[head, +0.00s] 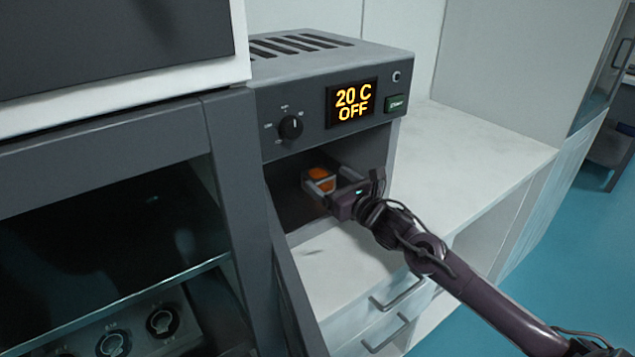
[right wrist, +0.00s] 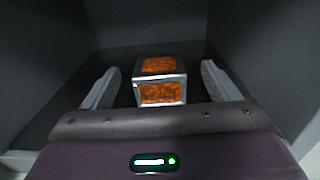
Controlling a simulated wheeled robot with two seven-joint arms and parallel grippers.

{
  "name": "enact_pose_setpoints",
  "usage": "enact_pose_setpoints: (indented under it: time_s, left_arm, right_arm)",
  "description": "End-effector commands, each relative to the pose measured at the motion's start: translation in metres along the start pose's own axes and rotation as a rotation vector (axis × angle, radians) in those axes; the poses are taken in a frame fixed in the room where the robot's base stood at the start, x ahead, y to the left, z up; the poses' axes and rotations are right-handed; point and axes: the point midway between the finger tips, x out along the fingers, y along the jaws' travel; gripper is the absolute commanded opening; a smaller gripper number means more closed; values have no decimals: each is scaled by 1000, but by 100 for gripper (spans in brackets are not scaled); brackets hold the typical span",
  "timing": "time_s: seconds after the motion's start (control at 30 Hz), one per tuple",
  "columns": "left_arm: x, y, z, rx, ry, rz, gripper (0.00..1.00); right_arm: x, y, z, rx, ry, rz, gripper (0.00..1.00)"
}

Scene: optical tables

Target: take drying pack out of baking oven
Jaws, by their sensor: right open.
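The baking oven (head: 358,62) is a grey box on a white counter, with a display reading "20 C OFF". Its door (head: 295,275) hangs open at the left of the opening. The drying pack (head: 319,180), a small metal-framed block with orange granular faces, is inside the oven; it also shows in the right wrist view (right wrist: 160,82). My right gripper (head: 319,183) reaches into the opening from the right. Its fingers are open on either side of the pack, with gaps visible in the right wrist view (right wrist: 160,88). My left gripper is not in view.
A dark grey cabinet (head: 225,150) with a glass front stands close to the left of the oven. The white counter (head: 480,150) right of the oven is clear. Drawers with bar handles (head: 400,290) are below the oven.

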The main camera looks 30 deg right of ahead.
Motion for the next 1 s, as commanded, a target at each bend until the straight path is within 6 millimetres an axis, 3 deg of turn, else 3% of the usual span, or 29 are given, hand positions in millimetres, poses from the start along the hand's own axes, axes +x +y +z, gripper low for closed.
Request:
enact_pose_setpoints:
  time_s: [0.1,0.4,0.73,1.0]
  left_arm:
    - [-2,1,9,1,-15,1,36]
    - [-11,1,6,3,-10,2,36]
    - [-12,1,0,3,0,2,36]
    - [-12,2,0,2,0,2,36]
  right_arm:
    - [7,0,0,3,1,0,82]
    - [47,1,-4,4,-1,-1,82]
    - [54,2,-6,0,2,2,82]
    - [54,2,-6,0,2,1,49]
